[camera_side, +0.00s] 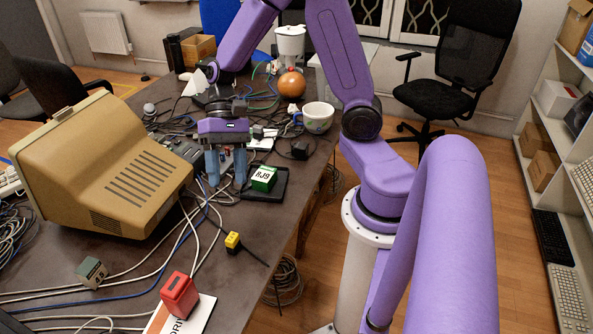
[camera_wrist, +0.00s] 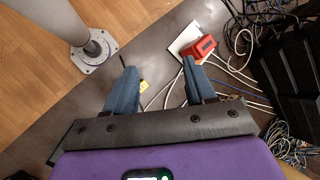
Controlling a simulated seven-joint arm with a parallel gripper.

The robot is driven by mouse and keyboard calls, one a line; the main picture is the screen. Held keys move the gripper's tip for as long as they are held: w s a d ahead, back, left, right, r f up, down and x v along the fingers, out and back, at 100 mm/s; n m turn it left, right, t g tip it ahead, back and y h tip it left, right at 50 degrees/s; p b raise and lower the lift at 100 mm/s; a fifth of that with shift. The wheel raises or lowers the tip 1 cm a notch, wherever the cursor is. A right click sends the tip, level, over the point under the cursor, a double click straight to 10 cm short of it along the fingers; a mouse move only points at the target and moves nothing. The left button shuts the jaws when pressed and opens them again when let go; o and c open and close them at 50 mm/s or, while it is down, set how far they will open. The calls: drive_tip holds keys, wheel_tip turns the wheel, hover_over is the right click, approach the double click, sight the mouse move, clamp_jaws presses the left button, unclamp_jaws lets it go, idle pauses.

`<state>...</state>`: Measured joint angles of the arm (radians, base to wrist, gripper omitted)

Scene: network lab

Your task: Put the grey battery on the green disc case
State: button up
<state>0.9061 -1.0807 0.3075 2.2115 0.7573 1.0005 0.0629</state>
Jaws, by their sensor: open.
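A small grey-green block (camera_side: 91,272), which looks like the grey battery, stands among cables at the front left of the dark table in the side view. I cannot make it out in the wrist view. A small green box with a white marked face (camera_side: 264,178), perhaps the green disc case, sits on a flat black tray (camera_side: 278,190) near the table's right edge. My gripper (camera_side: 227,180) is open, fingers pointing down, just left of the green box and well behind the grey block. In the wrist view its blue fingers (camera_wrist: 159,66) are apart with nothing held between them.
A red block (camera_side: 179,296) rests on a white card (camera_side: 204,314) at the front. A yellow block (camera_side: 233,241) lies mid-table. A beige monitor (camera_side: 110,165) fills the left side. Loose cables cross the table. A mug (camera_side: 317,118) and orange ball (camera_side: 291,84) stand behind.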

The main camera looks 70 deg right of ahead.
drive_tip(key=s+r+n+t+h, duration=0.3)
drive_tip(key=s+n+h, duration=0.3)
drive_tip(key=s+n, duration=0.9)
drive_tip(key=r+n, duration=0.1)
drive_tip(key=n, duration=0.1)
drive_tip(key=shift+r+n+t, duration=0.15)
drive_tip(key=shift+n+t, duration=0.15)
